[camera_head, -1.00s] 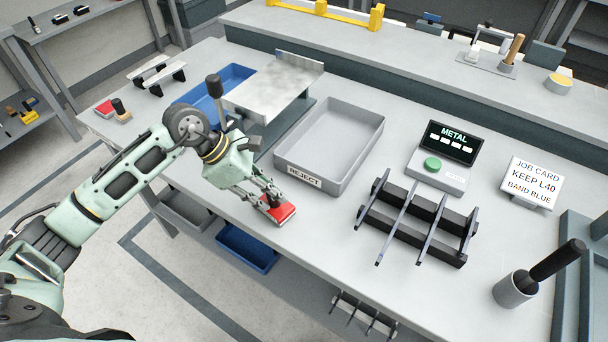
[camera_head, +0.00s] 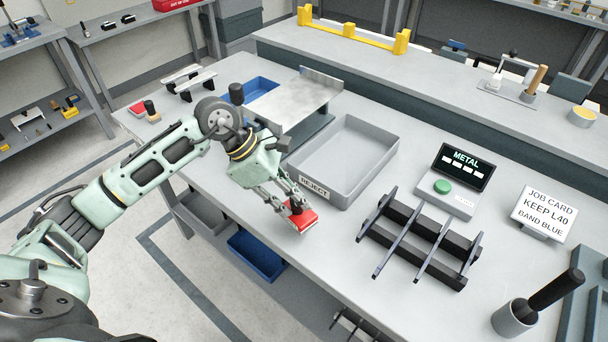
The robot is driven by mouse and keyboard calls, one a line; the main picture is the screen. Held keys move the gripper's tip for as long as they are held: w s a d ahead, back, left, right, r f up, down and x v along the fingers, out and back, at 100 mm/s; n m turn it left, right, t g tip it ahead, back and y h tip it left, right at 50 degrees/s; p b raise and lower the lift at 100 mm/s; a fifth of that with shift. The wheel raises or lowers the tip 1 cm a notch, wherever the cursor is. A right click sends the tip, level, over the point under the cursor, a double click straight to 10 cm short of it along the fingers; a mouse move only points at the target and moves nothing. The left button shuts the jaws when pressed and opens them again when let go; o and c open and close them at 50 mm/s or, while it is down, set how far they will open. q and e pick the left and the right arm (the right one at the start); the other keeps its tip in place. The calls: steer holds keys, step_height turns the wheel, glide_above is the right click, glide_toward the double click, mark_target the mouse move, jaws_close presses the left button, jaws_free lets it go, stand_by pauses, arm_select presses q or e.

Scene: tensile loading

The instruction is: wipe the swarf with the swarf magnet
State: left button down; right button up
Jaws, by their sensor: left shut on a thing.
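The swarf magnet (camera_head: 304,222), a red block with a dark grip, is in my left gripper (camera_head: 292,203). The gripper is shut on it from above. The magnet is at the front edge of the workbench (camera_head: 345,245), just in front of the grey REJECT tray (camera_head: 366,165). I cannot tell whether it touches the bench top. I cannot make out any swarf; any under the magnet or gripper is hidden. My right gripper is not in view.
A black rack with bars (camera_head: 418,240) stands right of the magnet. Behind it are the METAL display (camera_head: 462,168) and a job card (camera_head: 543,212). A metal plate (camera_head: 295,103) and blue tray (camera_head: 262,88) lie behind my left arm. A cup with a black-handled tool (camera_head: 513,317) stands front right.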

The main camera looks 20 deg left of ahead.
arm_select(q)
steer(key=shift+d+r+p, duration=0.1)
steer(key=shift+r+p, duration=0.65)
steer(key=shift+r, duration=1.4)
